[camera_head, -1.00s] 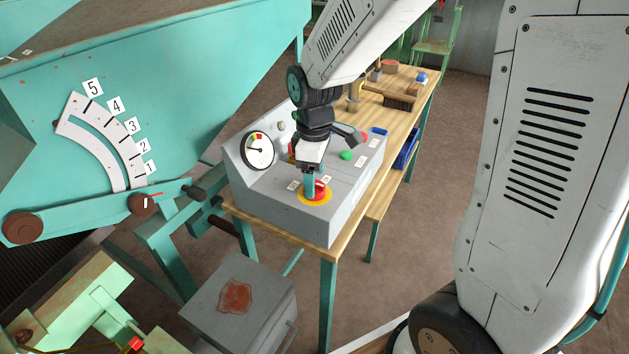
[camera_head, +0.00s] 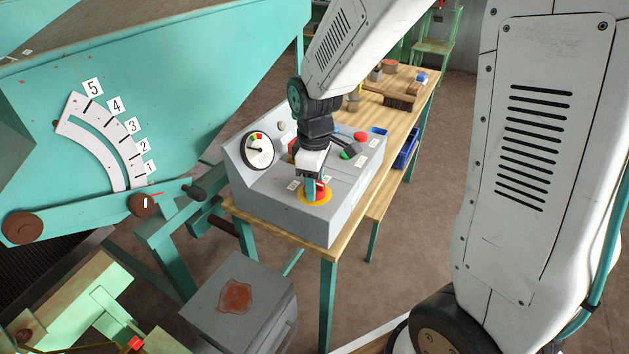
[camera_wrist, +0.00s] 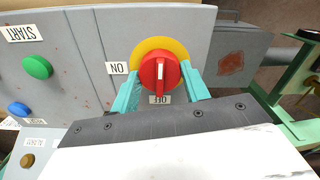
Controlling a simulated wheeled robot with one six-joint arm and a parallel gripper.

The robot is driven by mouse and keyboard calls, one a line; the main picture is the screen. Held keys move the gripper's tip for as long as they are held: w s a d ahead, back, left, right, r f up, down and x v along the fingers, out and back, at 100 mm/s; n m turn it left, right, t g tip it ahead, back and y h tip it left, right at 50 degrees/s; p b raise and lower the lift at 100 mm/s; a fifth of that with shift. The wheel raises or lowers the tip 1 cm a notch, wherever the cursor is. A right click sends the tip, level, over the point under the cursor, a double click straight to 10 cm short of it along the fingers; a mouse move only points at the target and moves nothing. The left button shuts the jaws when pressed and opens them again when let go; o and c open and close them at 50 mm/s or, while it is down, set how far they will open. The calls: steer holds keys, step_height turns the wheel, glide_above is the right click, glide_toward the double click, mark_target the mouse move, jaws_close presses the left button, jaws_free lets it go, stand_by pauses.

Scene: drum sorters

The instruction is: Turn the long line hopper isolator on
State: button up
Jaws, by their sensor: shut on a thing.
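The hopper isolator is a red rotary knob (camera_wrist: 160,72) on a yellow disc (camera_wrist: 158,45) on the grey control box (camera_head: 275,205). In the wrist view, an ON label (camera_wrist: 117,68) sits left of it and an OFF label (camera_wrist: 159,99) below it. The knob's white mark stands upright in that view, in line with OFF. My gripper (camera_wrist: 161,76) is shut on the knob, with one teal finger on each side. In the head view my gripper (camera_head: 316,189) comes down onto the knob from above and hides part of it.
The box also carries a dial gauge (camera_head: 258,150), a green START button (camera_wrist: 37,68) and a blue button (camera_wrist: 19,109). It stands on a wooden bench (camera_head: 300,240). A grey cabinet (camera_head: 255,305) is below in front. A green machine with a numbered scale (camera_head: 90,140) stands left.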

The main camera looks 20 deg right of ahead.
steer(key=m, duration=0.8)
steer(key=shift+m, duration=0.3)
steer(key=m, duration=0.3)
steer(key=shift+m, duration=2.4)
steer(key=o, duration=1)
